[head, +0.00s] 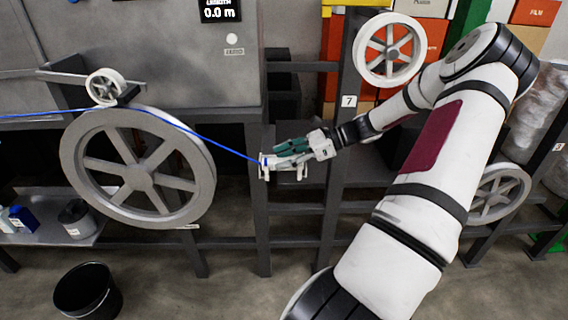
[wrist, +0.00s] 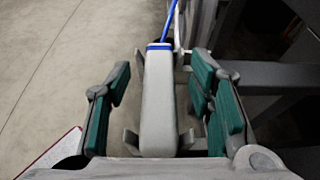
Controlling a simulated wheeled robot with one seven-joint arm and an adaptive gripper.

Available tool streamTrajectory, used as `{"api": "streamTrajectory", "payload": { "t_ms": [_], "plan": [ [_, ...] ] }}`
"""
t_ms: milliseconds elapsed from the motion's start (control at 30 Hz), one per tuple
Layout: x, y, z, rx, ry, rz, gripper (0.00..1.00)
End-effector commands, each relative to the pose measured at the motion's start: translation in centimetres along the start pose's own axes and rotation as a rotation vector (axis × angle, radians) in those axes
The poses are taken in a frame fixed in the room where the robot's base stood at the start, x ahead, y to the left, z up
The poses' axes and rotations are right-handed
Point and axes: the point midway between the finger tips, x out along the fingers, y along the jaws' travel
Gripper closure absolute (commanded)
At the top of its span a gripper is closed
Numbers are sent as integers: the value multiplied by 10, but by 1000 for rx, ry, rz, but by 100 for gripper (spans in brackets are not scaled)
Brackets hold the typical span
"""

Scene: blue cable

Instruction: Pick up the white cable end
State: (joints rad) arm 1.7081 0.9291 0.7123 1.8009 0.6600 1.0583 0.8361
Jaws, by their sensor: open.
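The white cable end (wrist: 158,100) is a pale, elongated block with a blue band at its far end, where the blue cable (wrist: 170,22) joins it. My gripper (wrist: 161,78) is open, with one green-padded finger on each side of the cable end and a visible gap on both sides. In the head view, my gripper (head: 284,149) is at a small white holder by the dark upright post. The cable end is mostly hidden there by the fingers. The blue cable (head: 215,143) runs up left from it over the large grey wheel (head: 138,167).
A small wheel (head: 105,87) sits above the large one. A white wheel (head: 389,49) hangs at upper right, and another (head: 498,193) is lower right. Dark frame posts and rails stand close around my gripper. A black bucket (head: 87,291) is on the floor at lower left.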

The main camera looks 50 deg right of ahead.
Motion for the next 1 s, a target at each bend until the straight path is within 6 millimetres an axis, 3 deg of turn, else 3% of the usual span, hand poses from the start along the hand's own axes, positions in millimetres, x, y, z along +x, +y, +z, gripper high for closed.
{"api": "streamTrajectory", "payload": {
  "t_ms": [133,400,600,1000],
  "plan": [
    [14,1,0,1,-2,1,52],
    [16,0,0,1,0,-1,54],
    [16,0,0,1,0,-1,99],
    [15,0,2,0,0,-1,100]
  ]
}}
